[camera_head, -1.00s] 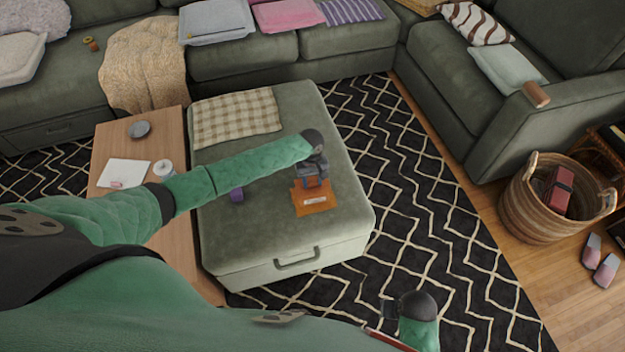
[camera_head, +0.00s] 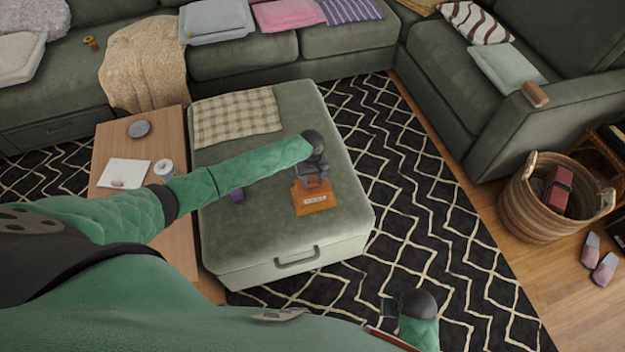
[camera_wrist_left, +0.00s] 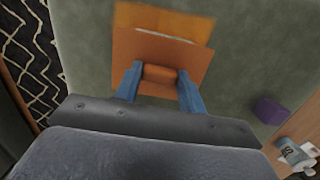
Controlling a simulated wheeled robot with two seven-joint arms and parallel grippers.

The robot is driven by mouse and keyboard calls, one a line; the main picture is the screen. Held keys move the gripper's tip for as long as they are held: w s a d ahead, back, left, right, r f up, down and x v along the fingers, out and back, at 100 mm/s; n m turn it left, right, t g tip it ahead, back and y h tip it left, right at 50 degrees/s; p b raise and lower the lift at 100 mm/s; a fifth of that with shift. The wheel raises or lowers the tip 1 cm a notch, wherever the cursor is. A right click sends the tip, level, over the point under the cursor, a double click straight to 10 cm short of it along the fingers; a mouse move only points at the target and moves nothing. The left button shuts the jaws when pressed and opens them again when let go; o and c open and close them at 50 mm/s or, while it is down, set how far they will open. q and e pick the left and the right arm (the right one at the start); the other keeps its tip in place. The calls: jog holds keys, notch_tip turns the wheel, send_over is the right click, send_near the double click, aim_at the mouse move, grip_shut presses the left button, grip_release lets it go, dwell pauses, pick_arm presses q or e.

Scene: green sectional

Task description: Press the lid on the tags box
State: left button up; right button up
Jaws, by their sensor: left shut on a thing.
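The tags box (camera_head: 316,205), orange with a pale label, sits on the green ottoman in the head view. In the left wrist view the box (camera_wrist_left: 165,18) shows as a lighter orange part beyond the lid. The lid (camera_wrist_left: 133,46) is a flat brownish-orange plate with a block-like knob (camera_wrist_left: 160,76). My left gripper (camera_head: 314,183) is over the near part of the ottoman top. Its blue fingers (camera_wrist_left: 160,80) are shut on the knob from both sides. I cannot tell whether the lid is fully seated. My right gripper (camera_head: 388,308) is low over the rug, its jaws unclear.
A purple block (camera_head: 237,195) lies on the ottoman (camera_head: 260,240) left of the box, partly behind my left arm. A checked cloth (camera_head: 236,117) covers the ottoman's far end. A wooden table (camera_head: 110,150) with a can (camera_head: 164,169) adjoins on the left. A basket (camera_head: 535,205) stands right.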

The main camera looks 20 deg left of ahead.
pick_arm(q)
jog(key=o, duration=1.5)
jog(key=shift+r, duration=0.1)
jog(key=shift+r+p, duration=3.45)
jog(key=shift+p, duration=0.4)
